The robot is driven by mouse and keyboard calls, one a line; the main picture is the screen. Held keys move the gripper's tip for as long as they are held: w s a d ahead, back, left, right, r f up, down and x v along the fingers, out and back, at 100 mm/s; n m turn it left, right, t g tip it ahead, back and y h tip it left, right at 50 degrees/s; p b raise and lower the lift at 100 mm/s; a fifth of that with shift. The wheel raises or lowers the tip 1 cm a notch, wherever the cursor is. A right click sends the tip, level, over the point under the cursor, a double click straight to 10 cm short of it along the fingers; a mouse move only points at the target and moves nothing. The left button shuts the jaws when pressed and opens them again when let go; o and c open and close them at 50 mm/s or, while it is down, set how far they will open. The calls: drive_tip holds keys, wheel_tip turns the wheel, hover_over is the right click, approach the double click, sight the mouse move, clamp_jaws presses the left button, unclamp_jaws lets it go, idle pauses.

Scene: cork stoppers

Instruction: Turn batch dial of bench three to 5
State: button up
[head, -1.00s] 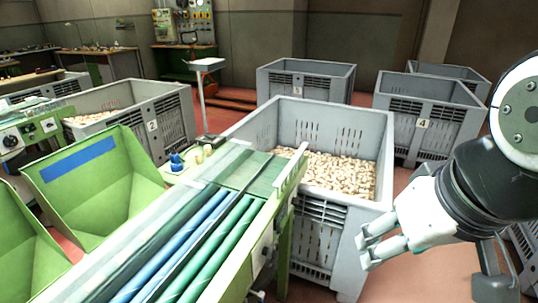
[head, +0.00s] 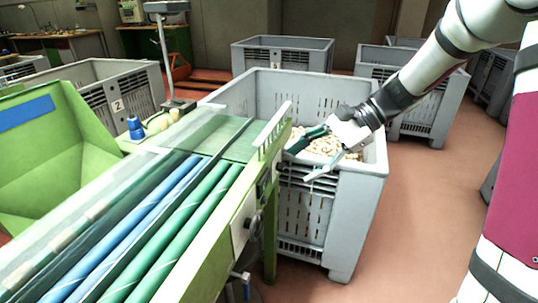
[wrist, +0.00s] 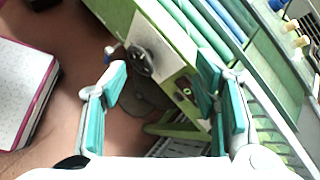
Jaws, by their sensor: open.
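The green bench (head: 222,255) with blue and green rollers runs up from the lower left. On its right side face a dark round dial (head: 254,222) sits beside a pale plate; in the wrist view the dial (wrist: 141,62) shows between my fingers, farther off than the fingertips. Its marks and setting are too small to read, and I see no number on this bench. My gripper (head: 305,160) is open and empty, right of the bench and in front of the crate of corks. In the wrist view my gripper (wrist: 163,72) has its teal pads wide apart.
A grey crate (head: 358,185) of corks stands close behind my gripper. A green control (wrist: 186,92) is on the same side face, and a small valve (wrist: 114,50) sits near the dial. Crate 2 (head: 140,95) is at left.

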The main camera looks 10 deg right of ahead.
drive_tip(key=w+d+f+m+t+y+b, duration=0.35)
drive_tip(key=w+d+f+m, duration=0.2)
drive_tip(key=w+f, duration=0.35)
drive_tip(key=m+t+y+b, duration=0.2)
drive_tip(key=m+t+b, duration=0.3)
approach(284, 166)
drive_tip(key=shift+g, duration=0.25)
drive_tip(key=b+x, duration=0.2)
drive_tip(key=x, duration=0.6)
drive_tip(key=shift+w+a, duration=0.1)
drive_tip(key=shift+w, duration=0.25)
drive_tip(key=c, duration=1.2)
